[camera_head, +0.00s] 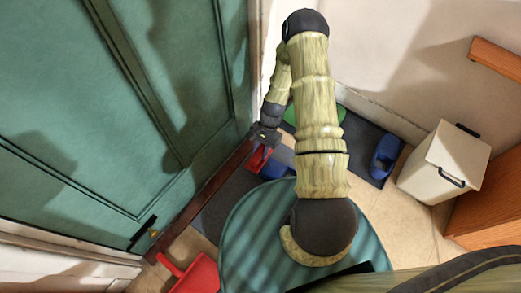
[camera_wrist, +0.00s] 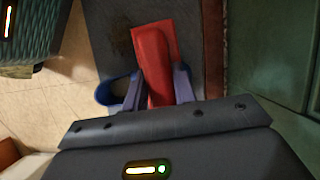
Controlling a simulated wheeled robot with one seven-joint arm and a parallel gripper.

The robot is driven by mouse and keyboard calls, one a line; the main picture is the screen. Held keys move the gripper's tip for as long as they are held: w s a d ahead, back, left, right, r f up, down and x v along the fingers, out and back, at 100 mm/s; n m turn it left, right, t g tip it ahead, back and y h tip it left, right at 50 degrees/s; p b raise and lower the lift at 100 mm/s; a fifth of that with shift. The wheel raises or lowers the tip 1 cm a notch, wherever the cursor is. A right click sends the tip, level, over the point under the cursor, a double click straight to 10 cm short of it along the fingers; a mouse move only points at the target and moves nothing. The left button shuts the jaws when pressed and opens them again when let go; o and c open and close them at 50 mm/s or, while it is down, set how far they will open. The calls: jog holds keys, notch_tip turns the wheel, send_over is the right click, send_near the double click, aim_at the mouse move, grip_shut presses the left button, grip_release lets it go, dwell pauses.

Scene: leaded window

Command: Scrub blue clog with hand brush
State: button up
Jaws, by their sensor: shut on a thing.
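My gripper (camera_head: 265,137) is low beside the green door, shut on the red hand brush (camera_head: 258,158). In the wrist view the red brush (camera_wrist: 155,60) sits between the two fingers of my gripper (camera_wrist: 158,88) and points away from the wrist. Its bristles are hidden. A blue clog (camera_head: 273,172) lies just below the brush in the head view, partly hidden by my arm. Its blue rim shows behind the fingers in the wrist view (camera_wrist: 107,91). I cannot tell whether brush and clog touch. Another blue clog (camera_head: 385,156) lies farther right on a dark mat.
The green door (camera_head: 110,110) stands close at left. A red dustpan (camera_head: 195,274) is at lower left. A green thing (camera_head: 340,114) lies by the far wall. A white bin (camera_head: 444,165) stands right. A round teal top (camera_head: 245,240) is near my arm.

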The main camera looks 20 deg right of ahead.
jog(key=shift+f+b, duration=2.85)
jog(key=shift+f, duration=0.15)
jog(key=shift+r, duration=0.1)
